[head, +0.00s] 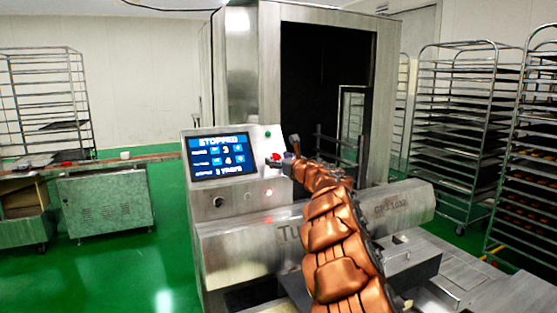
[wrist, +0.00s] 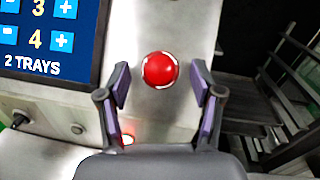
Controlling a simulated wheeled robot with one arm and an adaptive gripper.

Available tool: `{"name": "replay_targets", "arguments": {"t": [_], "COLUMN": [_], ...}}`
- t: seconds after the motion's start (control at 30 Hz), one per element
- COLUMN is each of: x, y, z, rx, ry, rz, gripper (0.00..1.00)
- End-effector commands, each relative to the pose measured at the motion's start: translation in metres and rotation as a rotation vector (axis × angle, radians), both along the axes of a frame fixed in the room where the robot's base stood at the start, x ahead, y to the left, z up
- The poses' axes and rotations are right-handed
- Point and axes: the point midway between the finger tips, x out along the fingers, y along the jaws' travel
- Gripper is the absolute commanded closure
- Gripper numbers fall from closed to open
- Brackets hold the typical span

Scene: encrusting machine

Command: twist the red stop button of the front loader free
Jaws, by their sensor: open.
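The red stop button (wrist: 160,70) sits on the steel control panel, right of the screen. It has a pale ring around its edge. In the head view the red button (head: 275,157) is partly hidden by my gripper (head: 281,158). In the wrist view my gripper (wrist: 160,92) is open, with one purple-padded finger on each side of the button's lower part. Gaps show between the pads and the button, and nothing is held. The screen (head: 220,156) reads "STOPPED" with the numbers 3 and 4.
A red-lit spot (head: 269,192) and a dark knob (head: 218,201) are low on the panel. A green button (head: 267,134) is near its top. Tray racks (head: 470,120) stand at the right. A steel cabinet (head: 105,203) stands at the left, with open green floor beside it.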

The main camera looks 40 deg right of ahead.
Motion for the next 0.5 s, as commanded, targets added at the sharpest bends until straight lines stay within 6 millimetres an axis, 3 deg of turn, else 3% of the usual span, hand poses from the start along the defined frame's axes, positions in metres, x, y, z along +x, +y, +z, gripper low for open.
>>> {"name": "replay_targets", "arguments": {"t": [0.07, 0.5], "x": [-0.0001, -0.0003], "y": [0.0000, -0.0002], "z": [0.0001, 0.0003], "rx": [0.000, 0.000], "ry": [0.000, 0.000], "rz": [0.000, -0.001], "gripper": [0.37, 0.83]}}
